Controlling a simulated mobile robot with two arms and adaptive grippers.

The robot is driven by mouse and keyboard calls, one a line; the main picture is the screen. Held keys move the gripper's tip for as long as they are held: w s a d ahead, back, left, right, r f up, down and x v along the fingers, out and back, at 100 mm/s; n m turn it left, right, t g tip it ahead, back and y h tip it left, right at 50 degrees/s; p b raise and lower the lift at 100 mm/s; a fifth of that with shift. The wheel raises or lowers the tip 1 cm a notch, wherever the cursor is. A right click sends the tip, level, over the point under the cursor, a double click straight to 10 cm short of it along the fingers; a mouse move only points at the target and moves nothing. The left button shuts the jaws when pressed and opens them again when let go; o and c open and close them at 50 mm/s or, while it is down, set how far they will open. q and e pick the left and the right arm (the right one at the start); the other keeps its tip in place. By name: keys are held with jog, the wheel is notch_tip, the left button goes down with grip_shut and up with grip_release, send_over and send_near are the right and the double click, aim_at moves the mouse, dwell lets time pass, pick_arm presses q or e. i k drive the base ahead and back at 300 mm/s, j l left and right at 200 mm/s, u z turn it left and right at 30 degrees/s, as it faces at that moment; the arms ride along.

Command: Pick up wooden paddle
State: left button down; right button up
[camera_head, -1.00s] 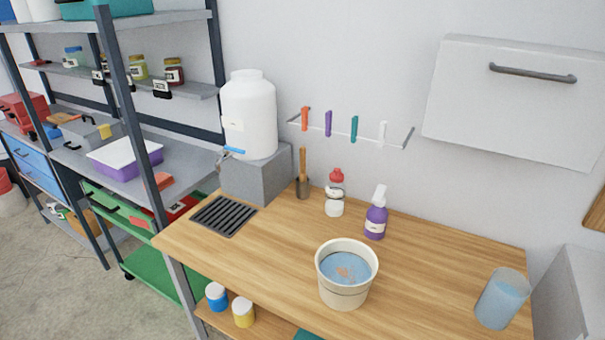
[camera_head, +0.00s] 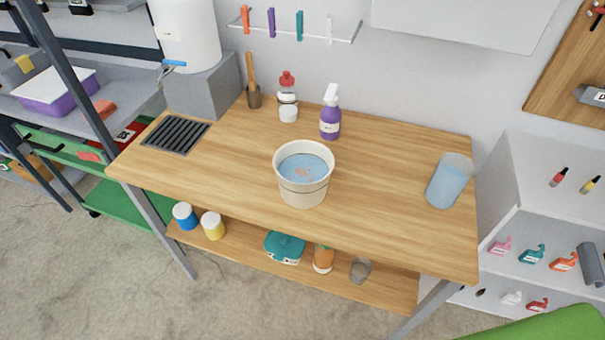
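A wooden paddle (camera_head: 251,69) stands nearly upright at the back left of the wooden workbench (camera_head: 400,150). Its lower end is hidden inside a small brown holder (camera_head: 254,98). Only the light brown upper part of the paddle shows. Neither of my grippers is in view.
A bucket of bluish liquid (camera_head: 304,190) stands mid-bench. A red-capped bottle (camera_head: 287,98) and a purple spray bottle (camera_head: 330,115) are right of the paddle. A grey block (camera_head: 202,88) under a white tank (camera_head: 187,38) is to its left.

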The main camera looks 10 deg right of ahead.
aim_at(252, 84)
jog(key=i+l+z, duration=0.15)
jog(key=l+z, duration=0.25)
jog(key=i+l+z, duration=0.2)
jog(key=z, duration=0.2)
